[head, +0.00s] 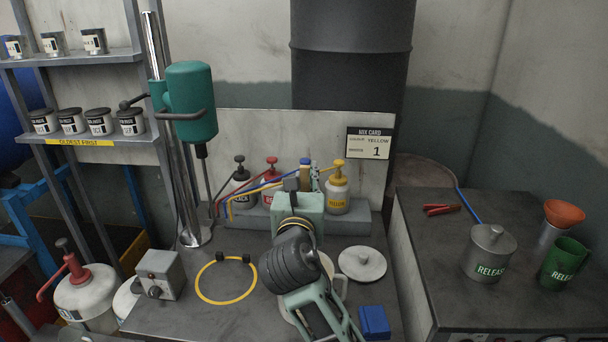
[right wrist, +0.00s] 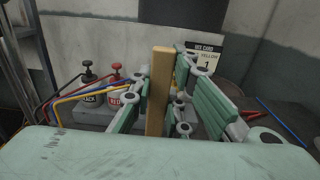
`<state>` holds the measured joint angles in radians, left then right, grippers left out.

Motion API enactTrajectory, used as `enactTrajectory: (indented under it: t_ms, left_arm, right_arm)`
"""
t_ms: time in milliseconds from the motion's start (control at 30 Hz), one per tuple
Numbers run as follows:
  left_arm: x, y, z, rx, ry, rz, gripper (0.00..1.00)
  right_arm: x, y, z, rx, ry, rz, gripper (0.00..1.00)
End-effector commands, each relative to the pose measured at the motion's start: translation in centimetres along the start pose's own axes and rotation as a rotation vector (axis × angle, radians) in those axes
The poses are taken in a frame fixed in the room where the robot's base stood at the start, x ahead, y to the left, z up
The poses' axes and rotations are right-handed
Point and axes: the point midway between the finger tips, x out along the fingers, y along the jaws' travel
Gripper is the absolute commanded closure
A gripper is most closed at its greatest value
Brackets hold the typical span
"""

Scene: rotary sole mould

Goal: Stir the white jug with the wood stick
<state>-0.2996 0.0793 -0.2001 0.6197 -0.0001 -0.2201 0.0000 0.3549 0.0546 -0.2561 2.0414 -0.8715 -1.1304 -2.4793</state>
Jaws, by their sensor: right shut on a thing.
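The wood stick (right wrist: 160,90) is upright between the fingers of my right gripper in the right wrist view. My right gripper (head: 304,178) is shut on it, and its fingers point toward the back wall and the pump bottles. In the right wrist view the gripper (right wrist: 160,105) hides part of the stick, and the stick's lower end is out of sight. The white jug (head: 341,288) stands on the bench in the head view, mostly hidden behind my right arm; part of its rim and handle show. My left gripper is not in view.
A pale lid (head: 362,264), a yellow ring (head: 226,301) and a blue block (head: 374,322) lie on the bench. Pump bottles, one a yellow-topped bottle (head: 338,190), stand at the back. A green-headed mixer (head: 190,100) rises at left. A release can (head: 488,255) stands at right.

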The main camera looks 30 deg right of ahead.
Motion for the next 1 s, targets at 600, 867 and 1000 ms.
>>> enactTrajectory:
  t_ms: [600, 867, 1000]
  left_arm:
    - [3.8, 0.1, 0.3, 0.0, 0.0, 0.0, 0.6]
    - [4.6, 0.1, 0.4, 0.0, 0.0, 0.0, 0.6]
    - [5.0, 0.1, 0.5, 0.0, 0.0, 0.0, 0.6]
  right_arm:
    - [0.0, 0.0, -4.4, -0.002, 0.0, 0.001, 1.0]
    - [0.1, 0.0, -6.6, -0.002, 0.001, 0.001, 1.0]
    - [0.1, 0.1, -7.7, -0.003, 0.001, 0.002, 1.0]
